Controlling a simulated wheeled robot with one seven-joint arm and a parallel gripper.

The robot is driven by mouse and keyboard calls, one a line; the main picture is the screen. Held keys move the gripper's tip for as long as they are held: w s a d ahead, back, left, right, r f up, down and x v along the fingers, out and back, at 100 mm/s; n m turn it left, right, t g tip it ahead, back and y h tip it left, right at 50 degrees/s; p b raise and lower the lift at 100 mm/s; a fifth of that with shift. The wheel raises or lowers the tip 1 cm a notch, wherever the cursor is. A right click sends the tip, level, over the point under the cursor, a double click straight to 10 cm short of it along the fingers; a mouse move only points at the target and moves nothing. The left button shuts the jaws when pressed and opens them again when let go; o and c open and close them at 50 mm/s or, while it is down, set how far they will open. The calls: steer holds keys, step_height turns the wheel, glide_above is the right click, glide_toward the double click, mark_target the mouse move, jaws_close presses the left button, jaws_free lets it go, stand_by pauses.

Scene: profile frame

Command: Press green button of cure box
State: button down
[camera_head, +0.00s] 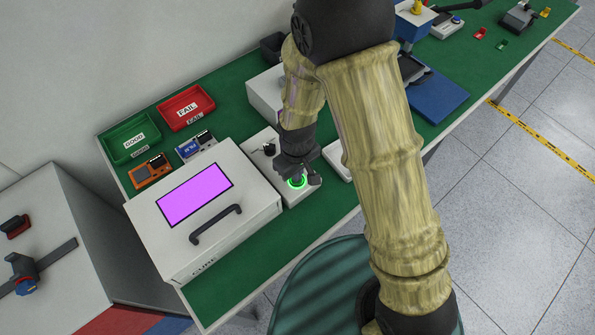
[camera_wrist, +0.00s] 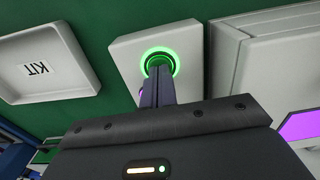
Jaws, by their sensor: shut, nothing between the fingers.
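The cure box (camera_head: 205,205) is a white box with a lit purple window and a dark handle, marked CURE, at the left front of the green bench. Beside it on the right is a pale control panel (camera_head: 299,192) with the green button (camera_head: 297,183), ringed in glowing green. The button also shows in the wrist view (camera_wrist: 158,60). My gripper (camera_wrist: 157,78) is shut and empty, its fingertips over the button's lower part in the wrist view. I cannot tell whether they touch it. The cure box's edge shows at the right of the wrist view (camera_wrist: 262,65).
A white KIT tray (camera_wrist: 45,67) lies left of the panel in the wrist view. A green bin (camera_head: 131,138) and a red FAIL bin (camera_head: 187,108) stand behind the cure box. An orange device (camera_head: 150,173) and a blue device (camera_head: 195,146) sit between them and the box.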

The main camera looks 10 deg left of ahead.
steer(key=shift+s+d+f, duration=0.15)
steer(key=shift+s+f, duration=0.1)
steer(key=shift+f, duration=0.35)
steer(key=r+p, duration=0.4)
steer(key=r, duration=0.1)
steer(key=shift+w, duration=0.2)
step_height(320, 180, up, 10)
steer(key=shift+b, duration=0.45)
steer(key=shift+f, duration=0.1)
steer(key=d+r+m+t, duration=0.1)
steer(key=d+m, duration=0.4)
steer(key=d, duration=0.6)
steer(key=s+d+r+m+t, duration=0.1)
steer(key=d+r+m, duration=0.3)
steer(key=d, duration=0.7)
steer(key=shift+s+d+r+m, duration=0.2)
steer(key=shift+m, duration=0.3)
